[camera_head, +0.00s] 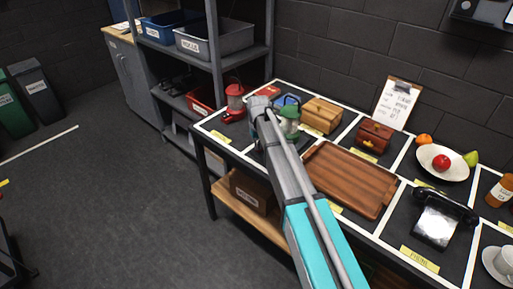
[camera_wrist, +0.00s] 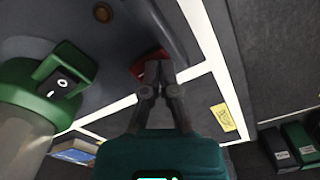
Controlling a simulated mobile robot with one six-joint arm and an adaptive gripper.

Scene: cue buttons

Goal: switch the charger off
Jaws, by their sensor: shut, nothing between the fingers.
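No thing in view is clearly marked as the charger. A green-capped device (camera_wrist: 25,95) with a pale cylindrical body stands at the left. It bears a black rocker switch (camera_wrist: 60,85) with white marks; I cannot tell which side is pressed. The device also shows in the head view (camera_head: 289,121), partly behind my arm. My gripper (camera_wrist: 158,68) is shut and empty, right of the switch and apart from it.
A red lantern (camera_head: 235,101), wooden box (camera_head: 321,115), small brown chest (camera_head: 374,136) and wooden tray (camera_head: 350,178) stand in taped sections of the table. A telephone (camera_head: 439,222) and fruit plate (camera_head: 442,163) are at the right. A shelf (camera_head: 216,60) stands behind.

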